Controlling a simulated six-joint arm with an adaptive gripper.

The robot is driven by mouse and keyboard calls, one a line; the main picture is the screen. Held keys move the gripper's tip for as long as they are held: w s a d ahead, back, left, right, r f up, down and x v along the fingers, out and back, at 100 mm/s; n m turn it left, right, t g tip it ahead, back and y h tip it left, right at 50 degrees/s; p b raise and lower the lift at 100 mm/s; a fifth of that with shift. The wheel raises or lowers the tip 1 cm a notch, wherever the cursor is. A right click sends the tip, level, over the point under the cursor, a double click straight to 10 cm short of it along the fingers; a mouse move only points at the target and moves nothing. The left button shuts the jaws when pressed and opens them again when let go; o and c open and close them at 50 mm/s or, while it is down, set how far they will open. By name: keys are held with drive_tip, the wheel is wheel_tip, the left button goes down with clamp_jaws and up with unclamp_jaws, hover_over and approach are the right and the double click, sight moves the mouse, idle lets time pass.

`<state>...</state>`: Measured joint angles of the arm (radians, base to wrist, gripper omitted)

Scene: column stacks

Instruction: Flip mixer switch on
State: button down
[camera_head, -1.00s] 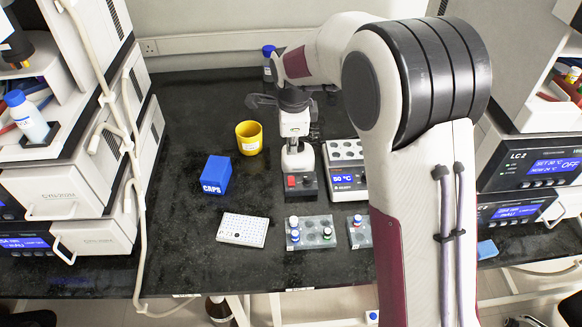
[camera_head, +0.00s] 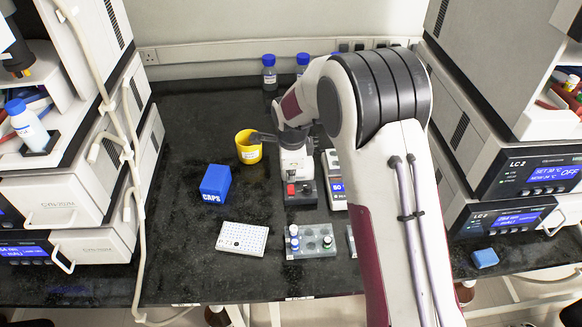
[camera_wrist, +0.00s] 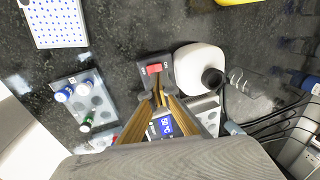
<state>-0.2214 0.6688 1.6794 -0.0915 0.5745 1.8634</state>
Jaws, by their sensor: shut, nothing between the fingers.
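The mixer (camera_head: 297,162) is a pale upright body on a dark grey base near the middle of the bench. Its red rocker switch (camera_head: 291,189) is on the front of the base and also shows in the wrist view (camera_wrist: 154,69). I cannot tell which way the rocker is tipped. My gripper (camera_wrist: 158,92) is shut and empty, its fingers pointing toward the switch and ending just short of it in the wrist picture. I cannot tell whether they touch the base. In the head view my arm hides the fingertips.
A yellow cup (camera_head: 248,149), a blue CAPS box (camera_head: 215,184) and a white well plate (camera_head: 243,238) lie left of the mixer. A grey vial rack (camera_head: 317,240) is in front. A heater block (camera_head: 336,189) stands close at right, partly behind my arm. Bottles (camera_head: 269,74) stand behind.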

sight(291, 190)
drive_tip(key=shift+x, duration=1.95)
drive_tip(key=shift+w+f, duration=0.25)
drive_tip(key=shift+f, duration=0.1)
drive_tip(key=shift+s, duration=0.85)
drive_tip(key=shift+r, duration=0.15)
drive_tip(key=v, duration=1.3)
drive_tip(key=shift+r, duration=0.3)
